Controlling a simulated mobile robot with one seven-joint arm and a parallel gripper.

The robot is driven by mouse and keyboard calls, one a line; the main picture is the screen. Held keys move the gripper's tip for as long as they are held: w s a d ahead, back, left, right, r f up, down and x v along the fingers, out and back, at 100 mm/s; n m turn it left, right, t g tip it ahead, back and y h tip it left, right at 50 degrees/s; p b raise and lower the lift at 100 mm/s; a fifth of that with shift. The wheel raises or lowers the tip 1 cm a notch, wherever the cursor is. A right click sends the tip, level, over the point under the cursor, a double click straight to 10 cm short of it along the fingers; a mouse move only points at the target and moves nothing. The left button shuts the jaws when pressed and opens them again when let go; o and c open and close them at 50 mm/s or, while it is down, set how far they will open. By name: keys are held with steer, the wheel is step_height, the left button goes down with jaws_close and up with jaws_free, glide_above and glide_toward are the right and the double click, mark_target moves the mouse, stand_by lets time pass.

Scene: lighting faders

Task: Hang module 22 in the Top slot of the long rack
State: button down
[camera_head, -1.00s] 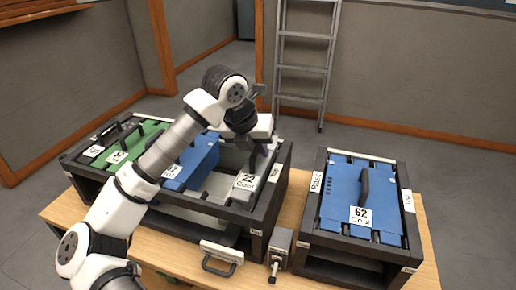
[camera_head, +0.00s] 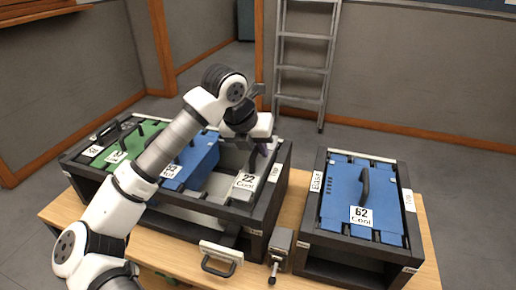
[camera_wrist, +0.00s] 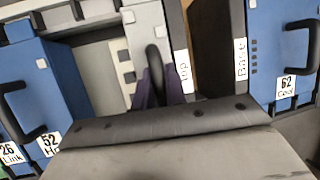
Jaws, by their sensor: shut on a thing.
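Module 22 (camera_head: 246,181) is pale grey with a "22 Cool" label and a dark handle. It is at the right end of the long rack (camera_head: 267,214), beside the "Top" tag (camera_head: 274,174). Its face looks about level with the rack rim; I cannot tell whether it rests fully on the rails. My gripper (camera_wrist: 157,88) is shut on the module's handle (camera_wrist: 153,62), one purple finger on each side. In the head view my gripper (camera_head: 260,150) is partly hidden by my wrist.
Blue module 52 (camera_head: 197,160) stands higher in the long rack, left of an open gap (camera_head: 220,187). A shorter rack (camera_head: 317,238) holds blue module 62 (camera_head: 349,190). A clamp (camera_head: 279,245) stands between the racks.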

steer(key=shift+f+b, duration=1.15)
steer(key=shift+f, duration=0.05)
steer(key=c, duration=1.4)
jaws_free()
steer(key=shift+o, duration=0.3)
steer(key=shift+f, duration=0.1)
steer(key=w+d+r+p+v, duration=0.1)
steer(key=p+v, duration=0.4)
steer(key=v, duration=1.5)
steer(key=shift+w+d+r, duration=0.25)
steer(key=shift+w+d, duration=0.15)
